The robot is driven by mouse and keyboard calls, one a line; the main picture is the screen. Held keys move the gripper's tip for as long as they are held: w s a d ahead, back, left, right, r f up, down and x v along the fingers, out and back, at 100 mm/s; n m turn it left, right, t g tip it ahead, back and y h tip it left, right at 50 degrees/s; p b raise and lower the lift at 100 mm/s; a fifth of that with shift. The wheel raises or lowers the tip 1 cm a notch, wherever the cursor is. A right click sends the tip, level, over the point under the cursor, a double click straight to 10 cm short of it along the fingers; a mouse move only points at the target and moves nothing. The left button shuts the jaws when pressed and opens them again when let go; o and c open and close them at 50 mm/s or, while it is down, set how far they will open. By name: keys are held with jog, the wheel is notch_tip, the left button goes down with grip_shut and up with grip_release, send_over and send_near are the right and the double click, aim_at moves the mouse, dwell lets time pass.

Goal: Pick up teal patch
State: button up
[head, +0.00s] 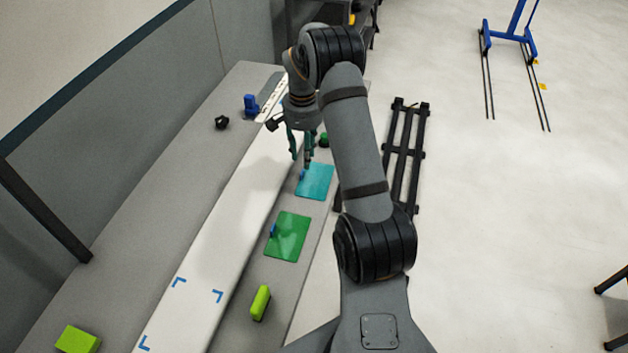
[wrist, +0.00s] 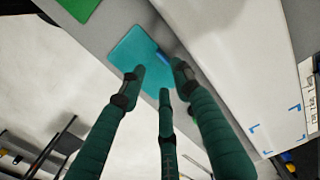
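The teal patch (head: 315,182) is a flat teal square lying on the grey table strip, right of the white panel. A small blue tab sits at its left edge; the tab (wrist: 163,58) also shows at the patch's edge in the wrist view. The patch (wrist: 136,52) lies ahead of the fingertips there. My gripper (head: 302,160) is above the table near the patch's upper left edge. In the wrist view its three dark green fingers (wrist: 160,85) are spread apart with nothing between them. The fingertips appear apart from the patch.
A green patch (head: 287,238) with a blue tab lies in front of the teal one. A lime block (head: 260,302) is nearer still, and another lime block (head: 78,340) is at lower left. The white panel (head: 215,240) has blue corner marks. A black knob (head: 222,122) and blue object (head: 251,105) stand farther back.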

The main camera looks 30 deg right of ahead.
aim_at(303, 178)
jog(key=shift+a+f, duration=0.1)
jog(key=shift+f, duration=0.35)
jog(key=shift+s+a+f+p, duration=0.15)
jog(key=shift+a+f+p, duration=0.1)
jog(key=shift+f+p, duration=0.15)
jog(key=f, duration=0.1)
jog(key=f+p, duration=0.1)
jog(key=f, duration=0.1)
jog(key=shift+w+d+f+p, duration=0.2)
jog(key=shift+w+f+p, duration=0.05)
jog(key=shift+f+p, duration=0.1)
jog(key=shift+a+f, duration=0.1)
jog(key=shift+f, duration=0.3)
jog(key=shift+c, duration=0.5)
grip_shut()
